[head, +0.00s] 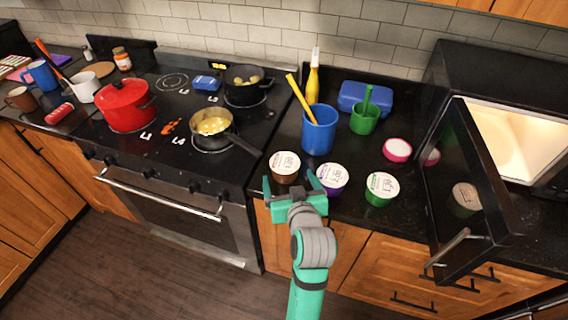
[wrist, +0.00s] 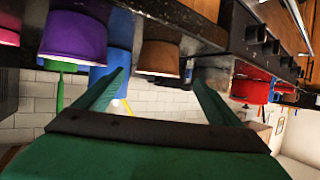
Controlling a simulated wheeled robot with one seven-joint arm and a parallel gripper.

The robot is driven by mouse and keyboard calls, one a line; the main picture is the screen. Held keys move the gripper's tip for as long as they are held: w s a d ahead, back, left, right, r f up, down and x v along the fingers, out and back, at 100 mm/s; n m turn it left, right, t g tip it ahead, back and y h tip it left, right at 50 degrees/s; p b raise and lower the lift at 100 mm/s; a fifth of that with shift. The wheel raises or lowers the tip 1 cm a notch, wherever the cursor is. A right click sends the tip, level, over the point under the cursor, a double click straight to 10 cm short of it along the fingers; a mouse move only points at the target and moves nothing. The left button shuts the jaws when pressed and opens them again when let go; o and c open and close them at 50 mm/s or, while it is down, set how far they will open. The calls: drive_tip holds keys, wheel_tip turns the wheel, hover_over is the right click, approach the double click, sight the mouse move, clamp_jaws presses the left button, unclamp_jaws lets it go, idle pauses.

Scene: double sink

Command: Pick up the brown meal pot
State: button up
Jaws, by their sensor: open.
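The brown meal pot (head: 284,169), with a white printed lid, stands upright near the front edge of the black counter, just right of the stove. My gripper (head: 290,181) is open and empty in front of it, its fingers pointing at the counter. In the wrist view, which is upside down, the brown meal pot (wrist: 158,58) shows between and beyond the two open fingers (wrist: 158,74). I see no contact with it. The purple pot (head: 331,179) stands close on its right and also shows in the wrist view (wrist: 75,36).
A blue cup (head: 319,130) with a yellow utensil is behind. A pan (head: 213,125) has its handle towards the brown pot. The open microwave door (head: 470,190) blocks the right.

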sight(289, 174)
drive_tip(key=x, duration=0.3)
drive_tip(key=shift+w+d+f, duration=0.1)
drive_tip(key=shift+f, duration=0.15)
drive_tip(key=shift+w+d+f, duration=0.2)
drive_tip(key=shift+w+d, duration=0.05)
drive_tip(key=shift+w, duration=0.15)
drive_tip(key=shift+a+x, duration=0.15)
drive_tip(key=shift+x, duration=1.2)
drive_tip(key=shift+a+x, duration=0.15)
drive_tip(key=shift+x, duration=1.25)
drive_tip(key=shift+s+f, duration=0.15)
drive_tip(key=shift+c, duration=0.4)
drive_tip(key=c, duration=1.3)
